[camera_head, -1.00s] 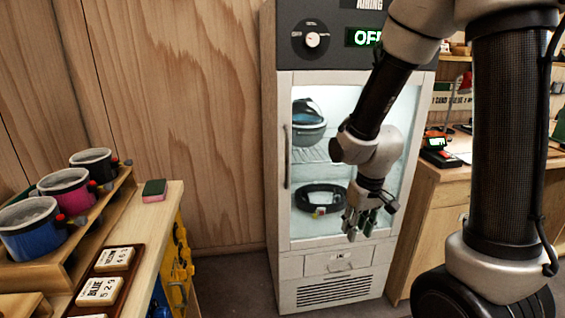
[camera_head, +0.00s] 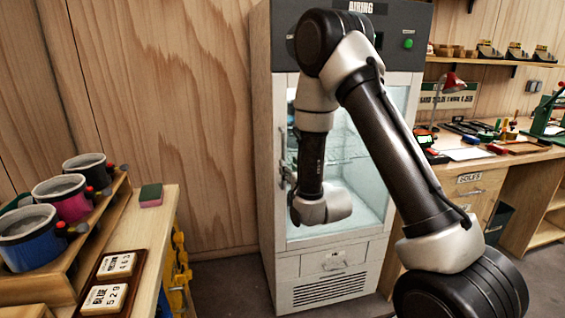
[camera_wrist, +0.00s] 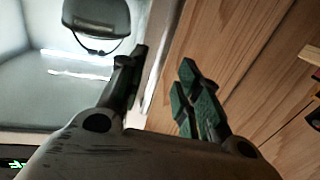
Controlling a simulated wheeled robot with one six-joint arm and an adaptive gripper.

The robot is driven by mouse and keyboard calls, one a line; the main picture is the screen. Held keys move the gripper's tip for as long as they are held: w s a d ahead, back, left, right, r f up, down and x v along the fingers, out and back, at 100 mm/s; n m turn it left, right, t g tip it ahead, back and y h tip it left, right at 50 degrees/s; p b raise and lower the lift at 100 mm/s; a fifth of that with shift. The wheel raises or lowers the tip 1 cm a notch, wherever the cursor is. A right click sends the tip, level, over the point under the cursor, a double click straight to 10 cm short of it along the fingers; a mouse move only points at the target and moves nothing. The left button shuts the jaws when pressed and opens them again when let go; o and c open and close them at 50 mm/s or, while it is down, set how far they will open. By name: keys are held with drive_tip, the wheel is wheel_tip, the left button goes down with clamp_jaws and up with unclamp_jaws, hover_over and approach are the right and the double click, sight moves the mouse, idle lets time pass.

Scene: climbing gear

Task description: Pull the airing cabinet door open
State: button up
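The airing cabinet (camera_head: 300,262) is a tall pale unit with a dark top panel marked AIRING. Its glass door (camera_head: 345,232) looks shut. My arm crosses in front of the door and hides much of it. My gripper (camera_head: 287,172) is at the door's left edge, where the handle is, mostly hidden by my wrist. In the wrist view my gripper (camera_wrist: 162,90) has its fingers apart, with the pale door frame (camera_wrist: 160,50) showing between and beyond them. I cannot tell whether the fingers touch the handle. A dark helmet (camera_wrist: 97,15) shows inside the cabinet.
A wooden bench (camera_head: 150,215) with several coloured cups stands at the left. A workbench (camera_head: 470,170) with drawers stands to the right of the cabinet. Bare floor lies between the left bench and the cabinet. A wooden wall (camera_head: 180,120) is behind.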

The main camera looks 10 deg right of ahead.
drive_tip(key=w, duration=0.3)
drive_tip(key=w+a, duration=0.1)
drive_tip(key=w, duration=0.2)
clamp_jaws()
